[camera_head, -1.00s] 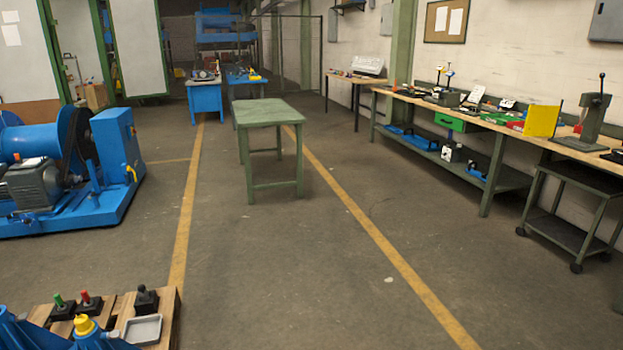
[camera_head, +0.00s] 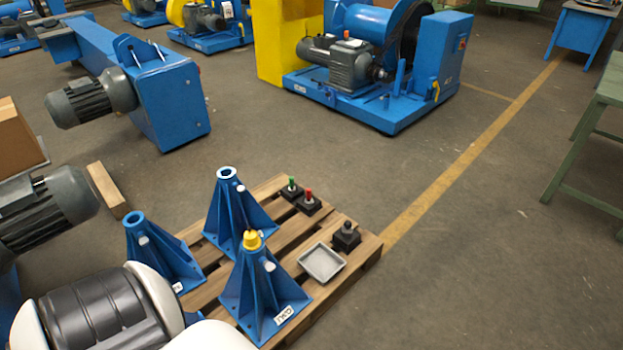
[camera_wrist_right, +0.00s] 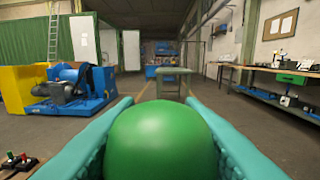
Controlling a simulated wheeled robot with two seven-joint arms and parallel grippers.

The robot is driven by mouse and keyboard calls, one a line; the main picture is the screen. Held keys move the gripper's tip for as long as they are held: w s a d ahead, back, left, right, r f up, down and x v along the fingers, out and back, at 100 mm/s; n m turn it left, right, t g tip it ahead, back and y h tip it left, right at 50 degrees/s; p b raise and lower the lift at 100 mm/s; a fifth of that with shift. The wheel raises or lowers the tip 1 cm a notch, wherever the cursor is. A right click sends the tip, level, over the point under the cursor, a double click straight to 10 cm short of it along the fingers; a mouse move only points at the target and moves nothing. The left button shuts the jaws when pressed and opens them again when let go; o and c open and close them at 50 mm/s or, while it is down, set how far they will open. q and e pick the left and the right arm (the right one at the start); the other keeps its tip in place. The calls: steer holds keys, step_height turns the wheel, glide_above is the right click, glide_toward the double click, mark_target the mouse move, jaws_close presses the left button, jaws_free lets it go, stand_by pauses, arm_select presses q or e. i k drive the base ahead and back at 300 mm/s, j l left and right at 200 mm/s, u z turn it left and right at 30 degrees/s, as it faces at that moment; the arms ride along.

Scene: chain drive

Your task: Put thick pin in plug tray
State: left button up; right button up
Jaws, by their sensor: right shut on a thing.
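In the right wrist view my right gripper (camera_wrist_right: 157,102) has teal fingers shut on a smooth green round-ended thing (camera_wrist_right: 165,140). Its lower part is hidden, so I cannot tell whether it is the thick pin. A shallow grey square tray (camera_head: 321,263), which looks like the plug tray, lies empty on the wooden pallet in the head view. A green pin (camera_head: 291,184) and a red pin (camera_head: 309,195) stand in black blocks behind it. My right gripper is outside the head view. My left gripper is in neither current view.
Blue stands rise from the pallet (camera_head: 362,253), one with a yellow cap (camera_head: 252,240). A black block with a knob (camera_head: 346,237) sits beside the tray. A blue machine (camera_head: 380,80) stands behind. The floor right of the pallet is clear, with a green table (camera_head: 598,120) beyond.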

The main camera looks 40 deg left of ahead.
mark_target(321, 266)
steer(key=i+u, duration=0.25)
steer(key=u, duration=0.15)
steer(key=i+j+u, duration=0.1)
steer(key=i+u, duration=0.35)
steer(key=u, duration=0.3)
steer(key=i+l+u, duration=0.2)
steer(key=u, duration=0.2)
steer(key=i+u, duration=0.5)
steer(key=u, duration=0.2)
